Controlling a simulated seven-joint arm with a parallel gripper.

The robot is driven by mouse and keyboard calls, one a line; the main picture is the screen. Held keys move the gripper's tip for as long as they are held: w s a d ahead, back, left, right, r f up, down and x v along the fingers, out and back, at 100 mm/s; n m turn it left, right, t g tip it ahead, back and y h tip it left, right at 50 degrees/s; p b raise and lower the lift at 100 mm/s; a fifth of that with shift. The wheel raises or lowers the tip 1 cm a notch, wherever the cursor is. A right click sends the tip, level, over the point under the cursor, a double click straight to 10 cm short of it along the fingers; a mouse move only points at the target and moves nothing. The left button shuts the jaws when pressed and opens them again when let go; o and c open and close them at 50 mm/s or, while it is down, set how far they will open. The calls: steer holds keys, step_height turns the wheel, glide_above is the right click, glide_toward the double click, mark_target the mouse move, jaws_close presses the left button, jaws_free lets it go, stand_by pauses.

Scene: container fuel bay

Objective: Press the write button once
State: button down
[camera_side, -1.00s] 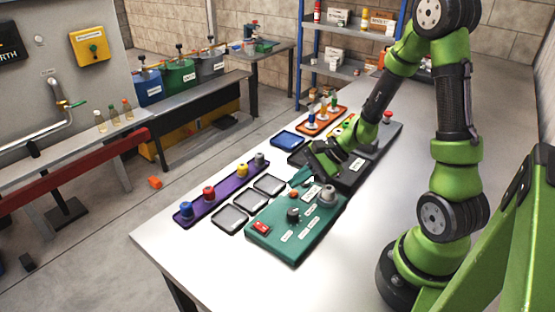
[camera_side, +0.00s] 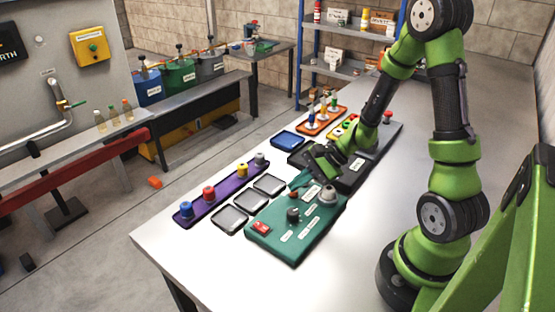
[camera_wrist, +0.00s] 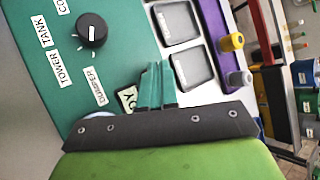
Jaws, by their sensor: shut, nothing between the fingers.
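A green control panel (camera_side: 283,246) lies on the white table. It carries an orange button (camera_side: 292,195), a black selector knob (camera_side: 293,214), a red switch (camera_side: 261,228) and a large grey knob (camera_side: 327,196). I cannot read which control is the write button. My gripper (camera_side: 298,184) hangs low over the panel's far edge, close to the orange button; contact cannot be told. Its teal fingers are together and empty in the wrist view (camera_wrist: 157,68). That view also shows the black knob (camera_wrist: 92,29) with "TOWER" and "TANK" labels; my gripper covers part of the panel.
Grey trays (camera_side: 230,218) lie left of the panel, beside a purple rack (camera_side: 195,216) with coloured-capped items. A dark box (camera_side: 350,182), a blue tray (camera_side: 288,140) and an orange rack (camera_side: 315,128) stand beyond. The table's near right is clear.

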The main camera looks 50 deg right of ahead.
steer(key=shift+s+f, duration=0.1)
steer(key=shift+f, duration=0.4)
stand_by(0.3)
steer(key=shift+r, duration=0.9)
steer(key=shift+r, duration=2.55)
steer(key=s+a+r+n+h, duration=0.2)
steer(key=s+a+r+n, duration=0.2)
steer(key=r+n, duration=0.3)
steer(key=s+a+r+n+h, duration=0.2)
steer(key=s+a+r+n, duration=0.2)
steer(key=s+r+n, duration=0.2)
steer(key=shift+a+r+n, duration=0.15)
steer(key=shift+r+n, duration=0.65)
